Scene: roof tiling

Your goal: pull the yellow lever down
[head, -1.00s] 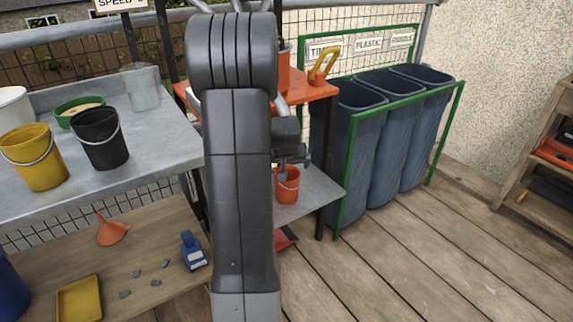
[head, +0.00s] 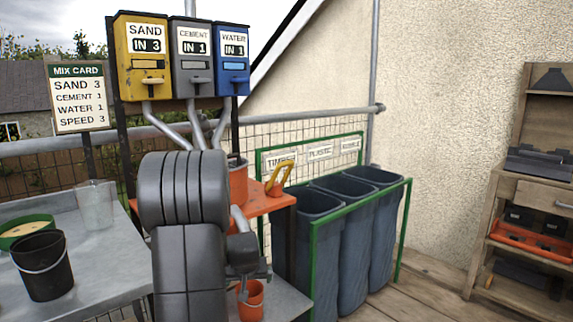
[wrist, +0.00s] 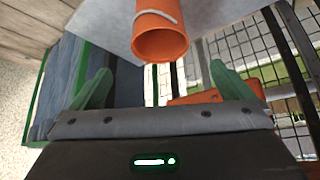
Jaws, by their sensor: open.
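A yellow loop-shaped handle (head: 279,181) stands on the orange stand behind my arm, near the bins. The yellow sand box (head: 142,55) at upper left also has a small yellow bar (head: 150,80) on its front. I cannot tell which of these the task calls the lever. In the wrist view my gripper (wrist: 166,86) is open with nothing between its green fingers. An orange bucket (wrist: 162,40) shows beyond the fingers. In the head view my arm hides most of the gripper and part of the stand. The yellow handle is not clear in the wrist view.
A grey cement box (head: 192,60) and blue water box (head: 230,60) hang beside the sand box, with pipes below. A black bucket (head: 44,268) stands on the left bench. Blue bins (head: 345,240) in a green frame and a wooden shelf (head: 490,230) stand at right.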

